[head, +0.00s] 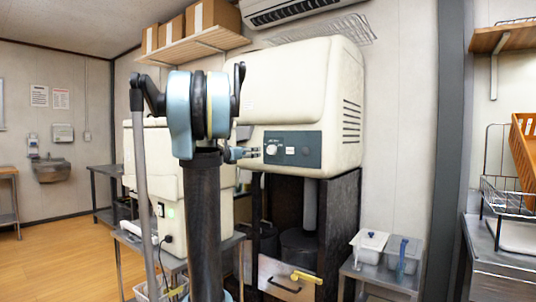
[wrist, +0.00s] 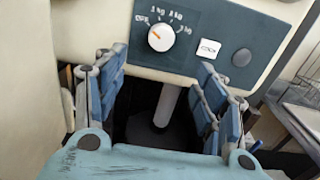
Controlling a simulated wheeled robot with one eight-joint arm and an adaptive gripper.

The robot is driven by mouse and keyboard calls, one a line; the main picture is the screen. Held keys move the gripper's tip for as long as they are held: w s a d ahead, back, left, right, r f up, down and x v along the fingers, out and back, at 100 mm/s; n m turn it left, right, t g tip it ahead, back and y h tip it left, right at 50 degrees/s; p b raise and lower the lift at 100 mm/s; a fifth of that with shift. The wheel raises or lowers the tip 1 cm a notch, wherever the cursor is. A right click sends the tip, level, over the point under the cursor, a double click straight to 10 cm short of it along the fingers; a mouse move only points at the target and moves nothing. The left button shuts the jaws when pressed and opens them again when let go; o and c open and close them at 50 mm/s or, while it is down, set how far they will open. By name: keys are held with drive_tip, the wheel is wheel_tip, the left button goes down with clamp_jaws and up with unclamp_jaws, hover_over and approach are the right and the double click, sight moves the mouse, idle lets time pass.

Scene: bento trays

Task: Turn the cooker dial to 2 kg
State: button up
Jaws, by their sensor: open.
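The cooker (head: 300,90) is a large cream box with a dark blue-grey control panel (head: 306,150). Its round white dial (head: 271,149) also shows in the wrist view (wrist: 161,37), with marks for OFF and several kg settings around it. The dial's orange pointer line appears to aim up-left, near OFF. My gripper (head: 241,153) is just left of the dial in the head view. In the wrist view my gripper (wrist: 162,62) is open and empty, its blue fingers apart below the dial, not touching it.
A white button (wrist: 208,47) and a dark round knob (wrist: 241,57) sit right of the dial. Below the cooker is a dark open cabinet (head: 340,225). Lidded tubs (head: 370,243) stand on a low table to the right.

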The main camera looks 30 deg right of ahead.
sight(270, 150)
drive_tip(key=x, duration=1.6)
drive_tip(key=c, duration=1.1)
